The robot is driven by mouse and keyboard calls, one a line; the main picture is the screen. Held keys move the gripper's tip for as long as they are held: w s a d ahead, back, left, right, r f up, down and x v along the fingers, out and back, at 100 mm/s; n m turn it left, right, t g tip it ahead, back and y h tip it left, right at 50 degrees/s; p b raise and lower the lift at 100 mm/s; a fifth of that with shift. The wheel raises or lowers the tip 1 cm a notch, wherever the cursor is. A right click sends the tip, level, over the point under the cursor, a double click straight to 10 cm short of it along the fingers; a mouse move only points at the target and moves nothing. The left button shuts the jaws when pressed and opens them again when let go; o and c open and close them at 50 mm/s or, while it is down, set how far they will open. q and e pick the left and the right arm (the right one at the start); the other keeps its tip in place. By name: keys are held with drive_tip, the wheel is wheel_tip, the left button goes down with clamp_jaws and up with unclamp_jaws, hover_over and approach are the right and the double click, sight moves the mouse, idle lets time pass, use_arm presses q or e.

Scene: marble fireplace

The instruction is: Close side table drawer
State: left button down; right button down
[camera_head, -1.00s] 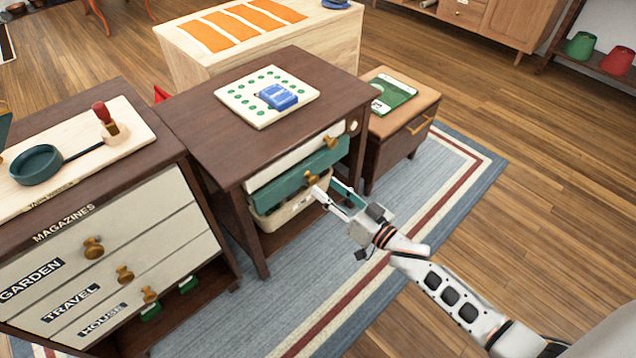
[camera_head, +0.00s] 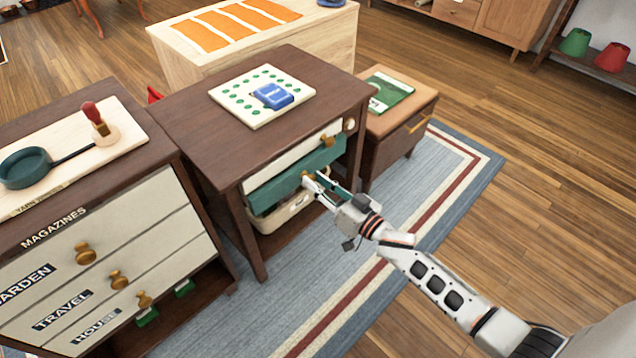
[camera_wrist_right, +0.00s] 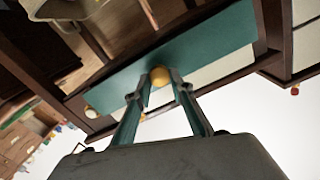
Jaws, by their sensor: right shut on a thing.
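The dark wooden side table (camera_head: 240,100) stands in the middle of the head view. Its teal drawer (camera_head: 277,187) sits below a cream drawer (camera_head: 292,155) and appears to stand out a little from the table front. My right gripper (camera_head: 314,182) is shut on the teal drawer's round brass knob. In the right wrist view, the two fingertips (camera_wrist_right: 162,80) are on either side of the knob (camera_wrist_right: 160,76), in front of the teal drawer front (camera_wrist_right: 215,38). My left gripper is not in view.
A cream bin (camera_head: 280,216) sits under the teal drawer. A low brown cabinet (camera_head: 395,145) stands close on the right, a labelled magazine chest (camera_head: 130,235) on the left. A white pegboard with a blue box (camera_head: 272,95) lies on the table top. The striped rug (camera_head: 345,275) in front is clear.

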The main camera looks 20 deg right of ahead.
sight(306, 173)
drive_tip(key=x, duration=0.3)
drive_tip(key=shift+w+a, duration=0.15)
drive_tip(key=shift+w, duration=0.2)
drive_tip(key=shift+w+a, duration=0.1)
drive_tip(key=shift+w, duration=0.15)
drive_tip(key=shift+r, duration=0.1)
drive_tip(key=c, duration=2.1)
unclamp_jaws()
drive_tip(key=o, duration=0.3)
drive_tip(key=shift+w+a, duration=0.1)
drive_tip(key=shift+w, duration=0.05)
drive_tip(key=shift+o, duration=0.2)
